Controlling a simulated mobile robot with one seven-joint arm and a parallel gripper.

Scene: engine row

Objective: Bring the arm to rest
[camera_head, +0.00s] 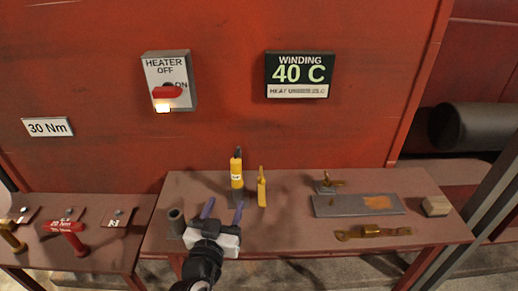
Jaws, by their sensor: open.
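My gripper (223,210) is in the lower middle of the head view, over the front left part of the brown table (290,228). Its two purple fingers are spread apart and point away towards the red wall. Nothing shows between them. A yellow and black tool (237,172) stands upright just beyond the fingers, and a slim yellow piece (262,188) stands to its right. I cannot tell how close the fingertips are to them. A dark cylinder (176,222) stands just left of the gripper.
A grey plate (330,207) with an orange patch, a brass piece (372,232) and a tan block (436,206) lie right on the table. A left bench (105,250) holds a red-handled tool (70,232). The wall carries a heater switch (167,72) and a 40 C display (299,74).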

